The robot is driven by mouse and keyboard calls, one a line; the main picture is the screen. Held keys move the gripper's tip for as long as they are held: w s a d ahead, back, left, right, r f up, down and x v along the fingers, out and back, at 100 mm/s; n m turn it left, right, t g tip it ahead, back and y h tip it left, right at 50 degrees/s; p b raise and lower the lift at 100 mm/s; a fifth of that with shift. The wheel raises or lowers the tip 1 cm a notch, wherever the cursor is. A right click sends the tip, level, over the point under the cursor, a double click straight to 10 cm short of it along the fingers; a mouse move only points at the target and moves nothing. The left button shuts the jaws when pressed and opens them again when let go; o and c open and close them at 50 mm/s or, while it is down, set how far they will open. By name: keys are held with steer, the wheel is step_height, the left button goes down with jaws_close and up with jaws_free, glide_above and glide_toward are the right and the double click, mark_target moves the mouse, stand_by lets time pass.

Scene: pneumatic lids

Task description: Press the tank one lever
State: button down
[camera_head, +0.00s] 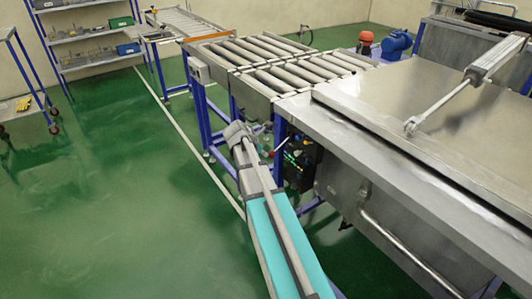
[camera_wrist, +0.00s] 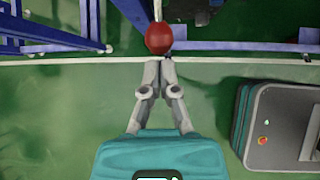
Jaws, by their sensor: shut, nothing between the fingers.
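A red ball-shaped knob (camera_wrist: 159,38) on a pale rod (camera_wrist: 158,10) shows at the top centre of the wrist view; it looks like the lever's handle. My gripper (camera_wrist: 160,63) has its two fingers together and empty, with the tips just below the knob in the picture. I cannot tell whether the tips touch it. In the head view my arm reaches to the front of a dark control unit (camera_head: 301,160) with green lights, under the machine's edge.
A steel tank lid (camera_head: 420,100) with a pneumatic cylinder (camera_head: 478,68) lies at the right. A roller conveyor (camera_head: 285,62) runs behind. Blue frame legs and rails (camera_wrist: 240,46) stand close around the knob. The green floor at the left is clear up to the shelves (camera_head: 95,33).

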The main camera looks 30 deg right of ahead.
steer(key=shift+s+d+r, duration=0.1)
steer(key=shift+d+r, duration=0.05)
steer(key=shift+r, duration=0.05)
steer(key=shift+r+p, duration=0.65)
steer(key=shift+p, duration=0.15)
steer(key=s+a+r+p, duration=0.2)
steer(key=a+r+p, duration=0.5)
steer(key=a, duration=0.4)
steer(key=shift+a, duration=0.3)
stand_by(0.8)
